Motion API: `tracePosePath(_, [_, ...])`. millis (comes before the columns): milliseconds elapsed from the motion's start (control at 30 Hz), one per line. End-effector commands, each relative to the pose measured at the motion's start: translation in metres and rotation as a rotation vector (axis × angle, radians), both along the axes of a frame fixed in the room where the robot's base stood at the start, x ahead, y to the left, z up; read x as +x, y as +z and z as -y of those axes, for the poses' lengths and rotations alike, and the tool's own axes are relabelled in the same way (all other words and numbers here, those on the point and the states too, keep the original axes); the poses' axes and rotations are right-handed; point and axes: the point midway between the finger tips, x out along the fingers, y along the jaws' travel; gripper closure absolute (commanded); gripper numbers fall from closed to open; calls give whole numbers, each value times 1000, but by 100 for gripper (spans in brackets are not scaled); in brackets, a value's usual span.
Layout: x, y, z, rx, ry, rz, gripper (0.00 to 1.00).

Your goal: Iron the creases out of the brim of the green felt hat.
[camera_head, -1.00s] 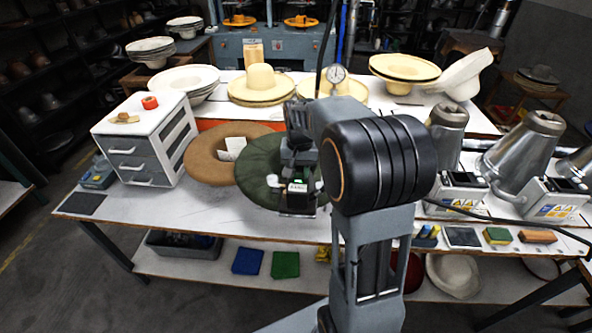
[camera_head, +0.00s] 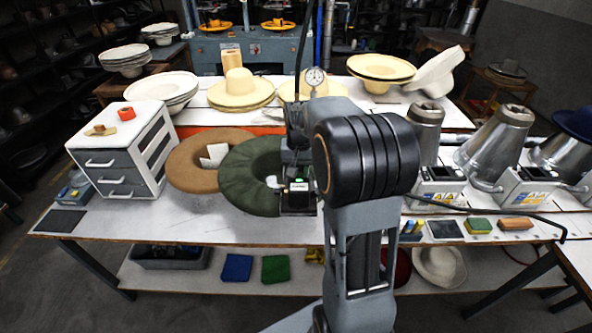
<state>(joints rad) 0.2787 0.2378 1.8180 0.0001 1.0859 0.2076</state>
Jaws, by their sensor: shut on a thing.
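The green felt hat (camera_head: 243,182) lies on the white table left of my gripper, its wide dark brim showing mostly on its left and front. Small ripples show along the brim. My gripper (camera_head: 296,165) is at the hat's right side, shut on a dark iron (camera_head: 298,197) with a small green light. A dark cord runs up from there. The iron overlaps the right part of the brim in the picture; I cannot tell whether it touches the felt. My arm and the iron hide the right side of the hat.
A tan hat (camera_head: 190,163) lies close on the left, beside a grey drawer unit (camera_head: 117,163). Metal cones (camera_head: 497,143) on control boxes stand at the right. Sponges (camera_head: 478,226) lie at the front right. Straw hats (camera_head: 240,90) stand behind.

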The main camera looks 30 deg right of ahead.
Motion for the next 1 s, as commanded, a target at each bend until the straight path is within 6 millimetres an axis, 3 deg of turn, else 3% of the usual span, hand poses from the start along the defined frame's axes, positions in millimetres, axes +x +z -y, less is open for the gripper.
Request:
tracePosePath(300, [2,5,8,-1,7,3,100])
tracePosePath(400, [2,22,7,-3,7,8,100])
tracePosePath(1000, [2,51,6,-3,10,8,100])
